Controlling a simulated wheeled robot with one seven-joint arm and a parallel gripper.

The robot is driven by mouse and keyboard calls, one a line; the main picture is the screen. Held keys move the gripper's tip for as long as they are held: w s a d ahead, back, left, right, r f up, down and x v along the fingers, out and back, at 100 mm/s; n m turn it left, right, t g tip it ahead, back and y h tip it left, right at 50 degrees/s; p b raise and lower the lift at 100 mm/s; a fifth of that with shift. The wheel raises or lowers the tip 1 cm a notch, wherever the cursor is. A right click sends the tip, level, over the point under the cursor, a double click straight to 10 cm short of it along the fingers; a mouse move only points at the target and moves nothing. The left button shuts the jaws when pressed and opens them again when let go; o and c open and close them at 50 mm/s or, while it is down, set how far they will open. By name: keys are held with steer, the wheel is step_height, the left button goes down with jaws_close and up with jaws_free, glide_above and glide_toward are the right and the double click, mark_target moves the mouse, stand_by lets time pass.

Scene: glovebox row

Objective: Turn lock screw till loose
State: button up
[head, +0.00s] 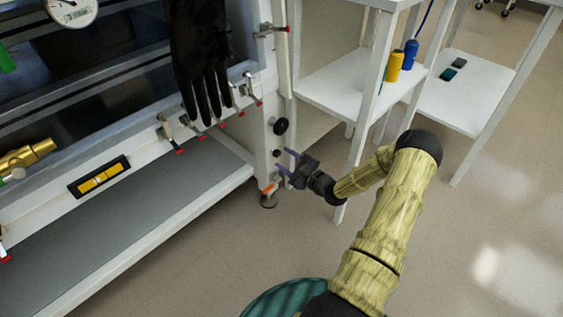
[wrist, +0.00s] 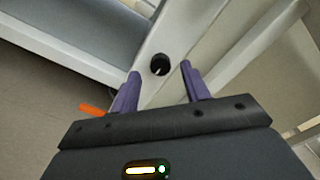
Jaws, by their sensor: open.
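A small black knob (head: 276,153), which looks like the lock screw, sits on the white end post of the glovebox frame. In the wrist view a round black knob (wrist: 160,64) with a white mark shows just beyond the fingertips, between them in the picture. It is probably the same knob. My gripper (head: 285,161) is open with two purple fingers pointing at the post. In the wrist view my gripper (wrist: 160,73) is empty, and the fingers appear short of the knob, with no visible contact.
A larger black knob (head: 281,126) sits above on the same post. An orange lever (head: 268,189) is low on the post, near the foot. Several red-tipped clamps line the glovebox edge. A white shelf (head: 330,88) stands to the right. The floor in front is open.

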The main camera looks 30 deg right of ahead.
mark_target(277, 154)
steer(key=shift+b+x, duration=0.3)
steer(key=shift+x, duration=0.95)
steer(key=shift+c, duration=0.3)
steer(key=c, duration=0.9)
